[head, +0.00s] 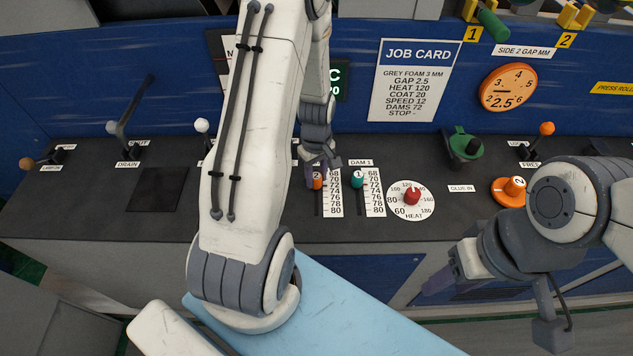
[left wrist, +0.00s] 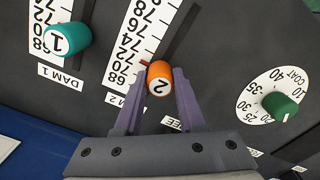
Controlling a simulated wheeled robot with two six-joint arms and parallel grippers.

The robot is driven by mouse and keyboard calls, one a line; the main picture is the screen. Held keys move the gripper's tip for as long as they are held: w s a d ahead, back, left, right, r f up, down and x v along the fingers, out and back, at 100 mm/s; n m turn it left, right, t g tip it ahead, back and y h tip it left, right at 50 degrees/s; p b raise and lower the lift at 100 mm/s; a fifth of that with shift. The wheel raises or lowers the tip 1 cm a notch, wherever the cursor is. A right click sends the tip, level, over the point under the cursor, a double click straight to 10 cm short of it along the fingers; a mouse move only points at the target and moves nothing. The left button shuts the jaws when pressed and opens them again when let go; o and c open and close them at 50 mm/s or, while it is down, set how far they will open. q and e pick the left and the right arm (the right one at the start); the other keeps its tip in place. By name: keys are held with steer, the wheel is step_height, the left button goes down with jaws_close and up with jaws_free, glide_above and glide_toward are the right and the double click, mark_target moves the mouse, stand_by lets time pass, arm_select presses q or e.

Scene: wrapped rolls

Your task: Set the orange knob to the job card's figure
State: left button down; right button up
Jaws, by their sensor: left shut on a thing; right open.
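The orange knob (head: 317,181) marked 2 sits in the DAM 2 slider slot, near the 68 end of its scale. In the left wrist view the orange knob (left wrist: 159,78) is between the two purple fingers of my left gripper (left wrist: 171,82), which is shut on it. A small red pointer (left wrist: 145,63) beside it lies around 70 to 72; I cannot tell the exact mark. The job card (head: 415,80) reads DAMS 72 and GAP 2.5. My right gripper (head: 440,280) is open and empty at the lower right, in front of the console.
The teal DAM 1 knob (head: 358,179) stands close by, also in the left wrist view (left wrist: 68,42). A red HEAT knob (head: 411,196) is to its right. An orange round gauge (head: 507,87) reads 2.5.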

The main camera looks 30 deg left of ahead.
mark_target(317, 174)
arm_select(q)
steer(key=shift+w+a, duration=0.2)
steer(key=shift+w, duration=0.1)
steer(key=c, duration=0.5)
jaws_free()
steer(key=shift+r, duration=0.1)
step_height(317, 174, up, 10)
steer(key=b, duration=0.1)
steer(key=shift+r, duration=0.15)
